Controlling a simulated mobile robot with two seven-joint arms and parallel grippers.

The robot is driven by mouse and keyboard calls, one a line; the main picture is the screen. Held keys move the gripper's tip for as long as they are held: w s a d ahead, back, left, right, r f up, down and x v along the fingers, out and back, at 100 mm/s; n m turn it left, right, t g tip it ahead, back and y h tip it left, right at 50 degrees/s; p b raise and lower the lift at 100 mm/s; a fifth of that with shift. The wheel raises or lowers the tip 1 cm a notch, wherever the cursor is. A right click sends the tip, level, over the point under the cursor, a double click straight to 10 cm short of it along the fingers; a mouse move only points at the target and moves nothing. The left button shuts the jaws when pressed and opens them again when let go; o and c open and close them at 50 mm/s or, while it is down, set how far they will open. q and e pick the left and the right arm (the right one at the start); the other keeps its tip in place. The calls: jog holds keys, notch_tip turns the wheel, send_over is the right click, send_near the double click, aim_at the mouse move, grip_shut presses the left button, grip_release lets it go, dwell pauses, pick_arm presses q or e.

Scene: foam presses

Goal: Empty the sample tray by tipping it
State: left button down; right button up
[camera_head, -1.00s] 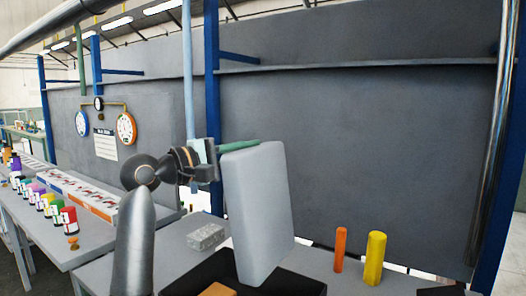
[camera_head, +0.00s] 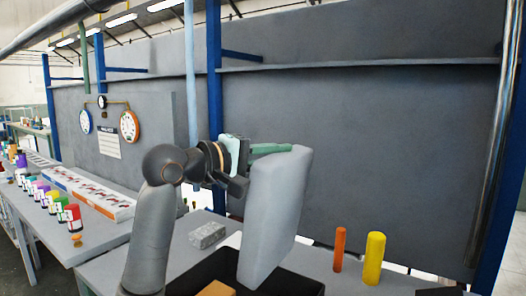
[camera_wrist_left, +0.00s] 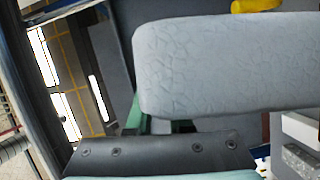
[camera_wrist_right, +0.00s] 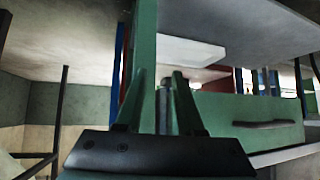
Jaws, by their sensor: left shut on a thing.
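A pale grey tray-like slab (camera_head: 272,222), apparently the sample tray, stands steeply on edge, its top leaning right. My left gripper (camera_head: 268,150) is shut on its upper edge with green fingers. In the left wrist view the slab's pale, cracked-looking face (camera_wrist_left: 230,65) fills the upper middle beyond the left gripper (camera_wrist_left: 160,125). Its lower end is over or in front of a black open bin (camera_head: 302,284); which, I cannot tell. No loose contents show on it. My right gripper (camera_wrist_right: 160,105) shows only in its wrist view, near green structure; its closure is unclear.
An orange block (camera_head: 217,289) is in or at the bin. A speckled grey block (camera_head: 207,235) lies behind it. Orange (camera_head: 339,248) and yellow (camera_head: 374,258) cylinders stand to the right. Coloured jars (camera_head: 73,217) line the left table. A grey wall (camera_head: 370,140) closes the back.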

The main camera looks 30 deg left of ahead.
pick_arm(q)
jog(key=d+f+m+g+y+p, duration=0.1)
jog(key=d+f+m+y, duration=0.15)
jog(key=d, duration=0.55)
jog(key=d+f+m+g+y+p, duration=0.1)
jog(key=d+f+m, duration=0.3)
jog(key=d, duration=0.4)
jog(key=d+f+m+y+b, duration=0.1)
jog(key=d+f+m, duration=0.1)
jog(key=f, duration=0.5)
jog(key=d+f+m+y+b, duration=0.2)
jog(key=f+m, duration=0.1)
jog(key=f, duration=0.5)
jog(key=shift+d, duration=0.35)
jog(key=shift+s+a+m, duration=0.1)
jog(key=shift+s+m, duration=0.05)
jog(key=shift+m, duration=0.1)
